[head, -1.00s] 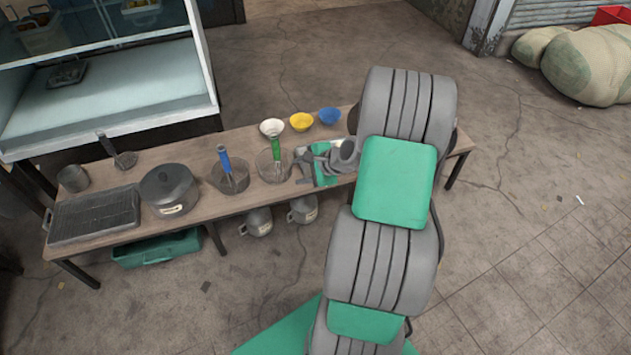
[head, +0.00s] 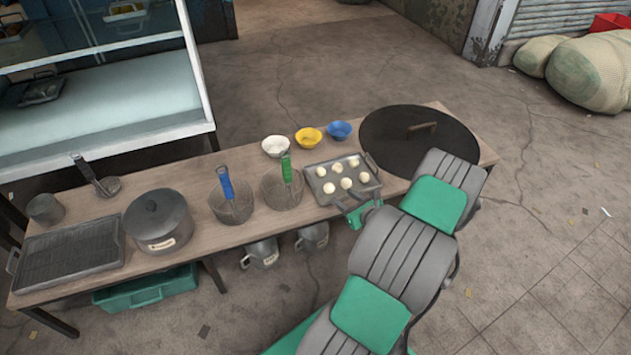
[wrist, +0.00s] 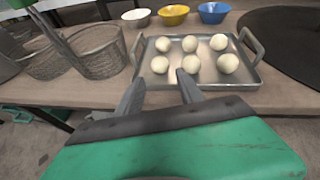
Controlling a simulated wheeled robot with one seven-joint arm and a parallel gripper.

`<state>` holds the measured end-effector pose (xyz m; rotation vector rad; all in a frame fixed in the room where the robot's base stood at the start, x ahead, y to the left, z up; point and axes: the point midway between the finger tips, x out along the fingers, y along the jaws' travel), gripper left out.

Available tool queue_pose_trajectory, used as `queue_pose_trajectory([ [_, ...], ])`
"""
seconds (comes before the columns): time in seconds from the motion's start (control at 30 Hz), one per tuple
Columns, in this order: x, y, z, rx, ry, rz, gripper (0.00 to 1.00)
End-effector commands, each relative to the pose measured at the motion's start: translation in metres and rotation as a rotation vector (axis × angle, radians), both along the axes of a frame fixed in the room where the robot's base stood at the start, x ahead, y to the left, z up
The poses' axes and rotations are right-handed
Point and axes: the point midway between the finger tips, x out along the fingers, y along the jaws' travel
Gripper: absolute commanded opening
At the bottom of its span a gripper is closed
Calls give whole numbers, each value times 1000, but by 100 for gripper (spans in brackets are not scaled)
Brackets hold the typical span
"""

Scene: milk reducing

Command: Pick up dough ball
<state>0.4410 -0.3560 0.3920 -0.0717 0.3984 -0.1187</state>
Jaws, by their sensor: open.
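Several pale dough balls sit in two rows on a grey metal tray (head: 318,196) on the wooden table. A front-row dough ball (wrist: 191,64) is the one closest to my right fingertip in the wrist view. Another front dough ball (wrist: 159,65) lies just to its left, and a third (wrist: 228,63) to its right. My gripper (wrist: 160,82) is open and empty, its two fingers pointing at the tray's front edge from just short of it. In the head view my gripper (head: 362,212) is at the tray's near edge.
A large round dark lid (head: 390,150) lies right of the tray. Two wire baskets with blue and green handles, the green one (head: 283,190) closest, stand to the left. White, yellow (head: 308,138) and blue bowls sit behind. A lidded pot (head: 158,220) is farther left.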

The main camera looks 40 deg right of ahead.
Motion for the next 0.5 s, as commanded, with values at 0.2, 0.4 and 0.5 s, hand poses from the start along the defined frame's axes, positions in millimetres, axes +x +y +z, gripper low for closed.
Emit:
queue_pose_trajectory([
  [0.2,18,1,-10,1,-1,8,44],
  [0.4,51,4,-26,0,-2,22,44],
  [0.5,68,1,-32,-1,-1,22,44],
])
